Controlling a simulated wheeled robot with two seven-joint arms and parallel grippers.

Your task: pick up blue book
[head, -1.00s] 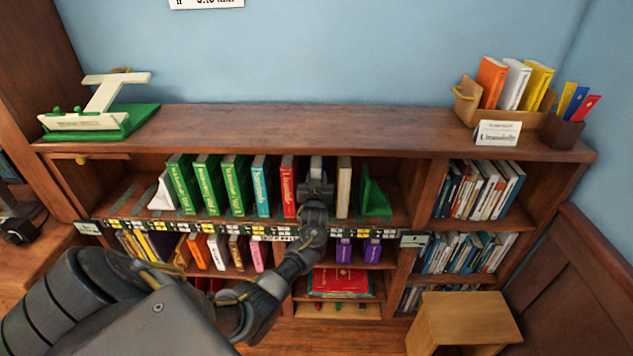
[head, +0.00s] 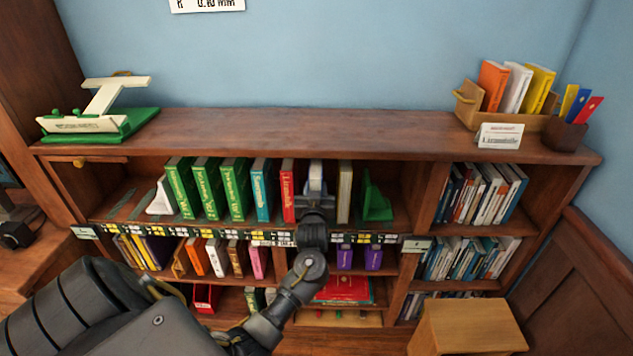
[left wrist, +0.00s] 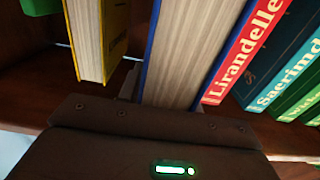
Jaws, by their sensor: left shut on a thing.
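The blue book (left wrist: 190,50) stands upright in the left wrist view, its pale page edges toward the camera and a blue cover edge showing. In the head view its pale top (head: 316,170) shows on the upper shelf, between a red book (head: 288,190) and a cream book (head: 344,190). My left gripper (head: 315,198) is in front of that gap, shut on the blue book; its body also shows in the left wrist view (left wrist: 165,105). The lower part of the book is hidden by the gripper. My right gripper is not in view.
A teal book (head: 262,190) and several green books (head: 207,187) stand left of the red one. A green bookend (head: 376,200) stands right of the cream book. A yellow book (left wrist: 100,40) is close beside the gripper. A wooden stool (head: 467,325) stands at lower right.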

